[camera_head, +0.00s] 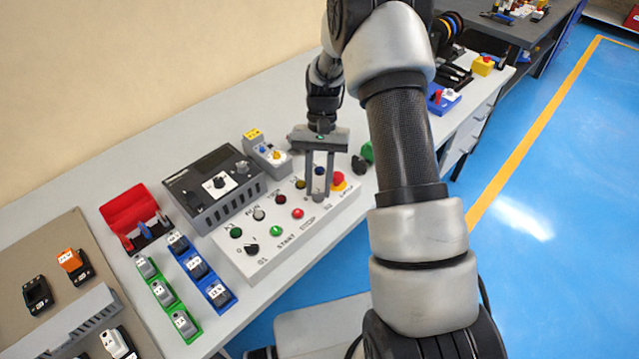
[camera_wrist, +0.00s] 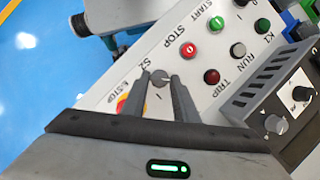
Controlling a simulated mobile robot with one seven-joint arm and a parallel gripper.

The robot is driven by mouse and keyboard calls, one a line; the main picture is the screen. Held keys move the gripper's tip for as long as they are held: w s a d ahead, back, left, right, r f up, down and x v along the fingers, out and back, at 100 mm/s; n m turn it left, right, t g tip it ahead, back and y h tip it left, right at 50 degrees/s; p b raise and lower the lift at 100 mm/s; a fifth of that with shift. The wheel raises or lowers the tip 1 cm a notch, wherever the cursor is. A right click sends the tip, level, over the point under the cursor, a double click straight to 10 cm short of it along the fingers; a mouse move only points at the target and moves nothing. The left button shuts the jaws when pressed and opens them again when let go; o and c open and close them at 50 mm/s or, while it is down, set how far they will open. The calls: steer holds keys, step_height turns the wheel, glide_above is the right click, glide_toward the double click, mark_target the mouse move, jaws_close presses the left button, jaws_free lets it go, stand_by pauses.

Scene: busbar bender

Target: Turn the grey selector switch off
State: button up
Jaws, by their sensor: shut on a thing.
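The grey selector switch (camera_wrist: 160,77) is a round knob by the S2 label on the white control panel (camera_head: 283,262). In the wrist view it sits between my fingertips. My gripper (camera_head: 319,194) points down at the panel's far right part and is shut on the knob; it also shows in the wrist view (camera_wrist: 160,84). The fingers hide the knob's sides. I cannot tell which way its pointer is turned.
Close by is the red emergency stop (camera_head: 338,180) on yellow. The red STOP button (camera_head: 298,213), the indicator lamps and the black S1 selector (camera_head: 252,248) share the panel. A dark grey control box (camera_head: 215,186) stands behind the panel, and blue and green racks are at left.

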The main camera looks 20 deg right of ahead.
steer(key=shift+n, duration=0.6)
steer(key=shift+a+h, duration=0.1)
steer(key=shift+h, duration=0.2)
steer(key=o, duration=1.1)
steer(key=shift+c, duration=0.2)
steer(key=v, duration=1.7)
steer(key=shift+w+p, duration=0.25)
steer(key=shift+p, duration=0.15)
steer(key=shift+r, duration=0.2)
